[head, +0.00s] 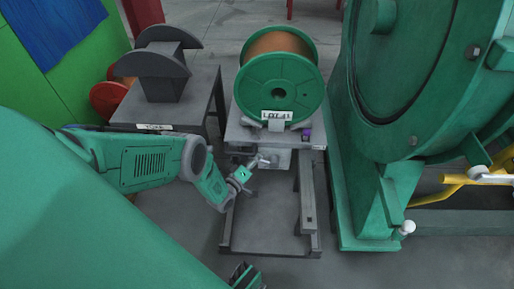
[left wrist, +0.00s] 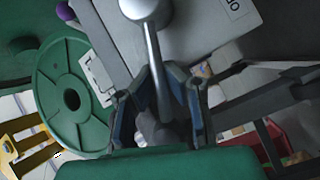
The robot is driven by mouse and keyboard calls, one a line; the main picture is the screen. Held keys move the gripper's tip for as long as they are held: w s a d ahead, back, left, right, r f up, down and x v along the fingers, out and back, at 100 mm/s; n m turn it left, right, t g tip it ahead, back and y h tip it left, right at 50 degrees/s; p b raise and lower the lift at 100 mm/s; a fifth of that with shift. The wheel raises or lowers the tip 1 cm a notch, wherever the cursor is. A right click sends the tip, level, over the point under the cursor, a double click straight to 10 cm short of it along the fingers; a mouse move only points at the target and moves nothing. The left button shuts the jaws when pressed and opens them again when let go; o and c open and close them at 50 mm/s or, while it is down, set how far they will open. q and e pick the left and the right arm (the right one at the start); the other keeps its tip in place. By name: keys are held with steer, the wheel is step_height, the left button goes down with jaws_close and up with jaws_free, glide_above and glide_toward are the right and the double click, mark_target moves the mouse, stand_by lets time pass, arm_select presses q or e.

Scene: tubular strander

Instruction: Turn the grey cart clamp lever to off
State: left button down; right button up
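The grey cart (head: 270,130) stands in the middle of the head view and carries a green spool (head: 280,90) with copper-coloured winding. The clamp lever (head: 264,160) is on the cart's front, below the spool. In the left wrist view the lever is a silver rod with a ball end (left wrist: 144,8), running down between my fingers. My left gripper (left wrist: 160,75) has its blue-padded fingers close on both sides of the rod, seemingly touching it. In the head view my left gripper (head: 250,168) is at the lever. My right gripper (head: 245,276) seems to show only in part at the bottom edge.
A large green machine (head: 400,80) stands close on the right, with yellow bars (head: 440,190) beside it. A dark table (head: 180,105) with a grey cradle (head: 160,75) is at left. A white-knobbed handle (head: 407,228) is low on the right. The floor before the cart is clear.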

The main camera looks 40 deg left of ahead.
arm_select(q)
steer(key=shift+s+a+f, duration=0.1)
steer(key=shift+s+f, duration=0.15)
steer(key=c, duration=1.9)
jaws_free()
steer(key=shift+w+r, duration=0.1)
steer(key=s, duration=1.2)
steer(key=shift+a, duration=0.1)
